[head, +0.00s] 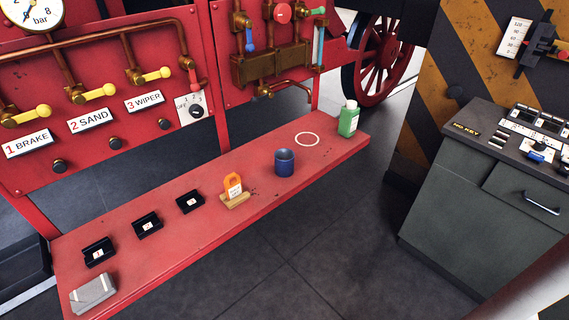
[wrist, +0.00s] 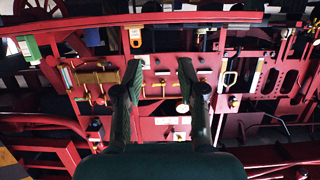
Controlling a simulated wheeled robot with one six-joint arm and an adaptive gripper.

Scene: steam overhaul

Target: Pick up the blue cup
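The blue cup (head: 284,163) stands upright on the red shelf (head: 235,219) in the head view, right of the orange tag and left of a white ring mark. I cannot make the cup out clearly in the wrist view. My gripper (wrist: 160,68) shows only in the wrist view. Its two dark fingers are spread wide apart, with nothing between them but the distant red panel. It is well away from the shelf and not touching the cup.
An orange padlock-like tag (head: 233,188) stands left of the cup, and a green bottle (head: 348,120) right of it. Several black blocks and a grey block (head: 93,293) lie further left. The red panel (head: 110,90) with yellow levers rises behind. A grey cabinet (head: 480,210) stands right.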

